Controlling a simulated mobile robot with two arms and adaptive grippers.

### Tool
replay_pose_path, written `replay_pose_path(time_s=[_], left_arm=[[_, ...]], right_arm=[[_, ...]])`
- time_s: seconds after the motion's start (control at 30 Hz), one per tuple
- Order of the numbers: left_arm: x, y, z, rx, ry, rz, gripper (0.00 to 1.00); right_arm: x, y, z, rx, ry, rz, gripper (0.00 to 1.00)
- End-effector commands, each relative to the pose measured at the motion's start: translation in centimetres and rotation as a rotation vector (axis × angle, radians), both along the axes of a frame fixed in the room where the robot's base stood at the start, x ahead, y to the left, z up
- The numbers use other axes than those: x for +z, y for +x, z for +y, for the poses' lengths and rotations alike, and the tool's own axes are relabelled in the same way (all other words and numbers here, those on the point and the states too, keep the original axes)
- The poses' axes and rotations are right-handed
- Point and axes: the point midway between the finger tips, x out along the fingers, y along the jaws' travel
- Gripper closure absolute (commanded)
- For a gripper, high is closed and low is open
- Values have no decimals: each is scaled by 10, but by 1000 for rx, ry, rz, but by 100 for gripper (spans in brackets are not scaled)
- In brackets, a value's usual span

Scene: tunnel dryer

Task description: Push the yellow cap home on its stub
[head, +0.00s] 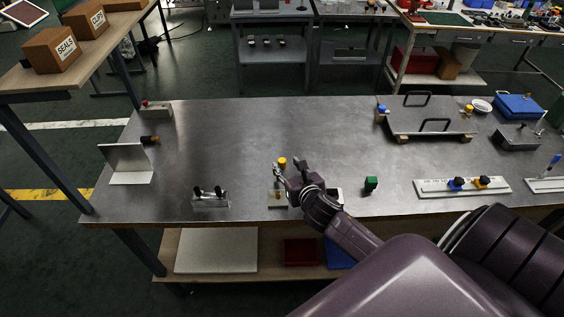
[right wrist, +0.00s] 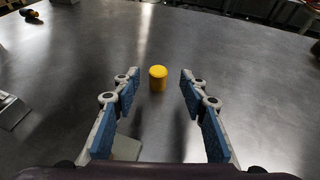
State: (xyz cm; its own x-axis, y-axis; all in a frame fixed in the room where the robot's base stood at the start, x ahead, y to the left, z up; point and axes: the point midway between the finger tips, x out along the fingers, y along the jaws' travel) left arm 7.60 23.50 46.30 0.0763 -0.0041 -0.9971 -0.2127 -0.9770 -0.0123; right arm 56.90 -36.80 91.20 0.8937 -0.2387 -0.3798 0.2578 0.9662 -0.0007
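A yellow cap (head: 282,162) stands upright on the grey metal table, just beyond my right gripper (head: 283,176). In the right wrist view the cap (right wrist: 157,79) shows ahead, in line with the gap between the blue finger pads, and no pad touches it. My right gripper is open and empty. A pale plate (head: 271,200) with a small brownish part on it lies beside the gripper, partly hidden by it. I cannot clearly make out a stub under the cap. My left gripper is not in view.
A metal block with black knobs (head: 210,200) is at the left, near the front edge. A white panel with blue and yellow parts (head: 462,187) and a plate with black handles (head: 430,122) lie at the right. The table's middle is clear.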

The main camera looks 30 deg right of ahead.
Motion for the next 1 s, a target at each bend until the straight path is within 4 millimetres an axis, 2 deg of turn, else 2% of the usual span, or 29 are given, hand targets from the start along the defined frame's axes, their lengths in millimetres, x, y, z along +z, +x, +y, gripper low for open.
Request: replay_pose_path(time_s=[0.17,0.3,0.47,0.67,1.0], left_arm=[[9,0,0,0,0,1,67],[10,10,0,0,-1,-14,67],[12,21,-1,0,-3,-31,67],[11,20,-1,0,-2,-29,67],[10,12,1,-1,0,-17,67]], right_arm=[[-4,22,-3,-3,4,-1,60],[-12,35,-7,-2,1,0,60],[-15,41,-8,1,1,0,60],[-15,41,-8,1,1,0,60],[-15,41,-8,0,1,0,96]])
